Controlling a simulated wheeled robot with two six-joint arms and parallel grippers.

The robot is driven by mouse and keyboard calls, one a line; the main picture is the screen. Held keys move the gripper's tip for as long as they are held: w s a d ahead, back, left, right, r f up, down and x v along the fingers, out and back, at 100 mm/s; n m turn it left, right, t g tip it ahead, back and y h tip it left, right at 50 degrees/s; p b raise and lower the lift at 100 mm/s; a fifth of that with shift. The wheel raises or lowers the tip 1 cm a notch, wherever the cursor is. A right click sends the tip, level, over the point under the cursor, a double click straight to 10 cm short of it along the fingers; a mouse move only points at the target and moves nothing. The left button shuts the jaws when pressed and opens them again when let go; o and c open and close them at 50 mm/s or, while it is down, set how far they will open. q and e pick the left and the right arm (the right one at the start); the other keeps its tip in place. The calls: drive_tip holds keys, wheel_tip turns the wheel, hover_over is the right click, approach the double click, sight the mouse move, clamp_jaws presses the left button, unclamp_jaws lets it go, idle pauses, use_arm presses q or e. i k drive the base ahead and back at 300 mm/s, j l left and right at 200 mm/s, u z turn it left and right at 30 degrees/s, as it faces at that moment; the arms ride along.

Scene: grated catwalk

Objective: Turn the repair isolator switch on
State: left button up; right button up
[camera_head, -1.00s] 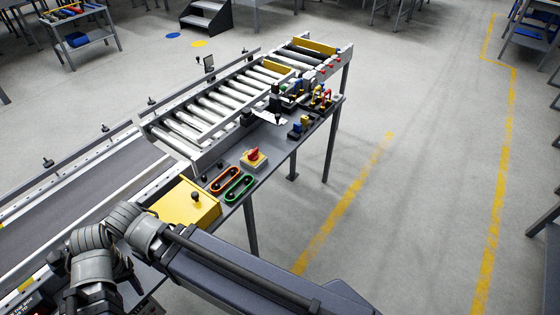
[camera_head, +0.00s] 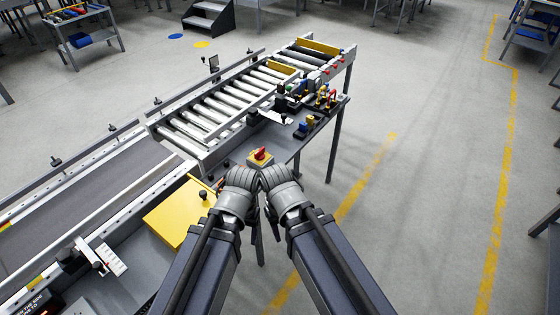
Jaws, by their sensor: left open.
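I cannot tell whether either gripper touches the switch.
A yellow box (camera_head: 180,212) with a black knob stands left of my left arm. Roller conveyor (camera_head: 215,110) and belt (camera_head: 95,195) run along the left. Small coloured fittings (camera_head: 310,105) crowd the panel's far end. Open floor (camera_head: 430,190) lies to the right.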

sight(260, 155)
drive_tip(key=i+l, duration=0.3)
drive_tip(key=i, duration=0.15)
drive_tip(key=i+l+z, duration=0.1)
drive_tip(key=i+l, duration=0.2)
drive_tip(key=i, duration=0.15)
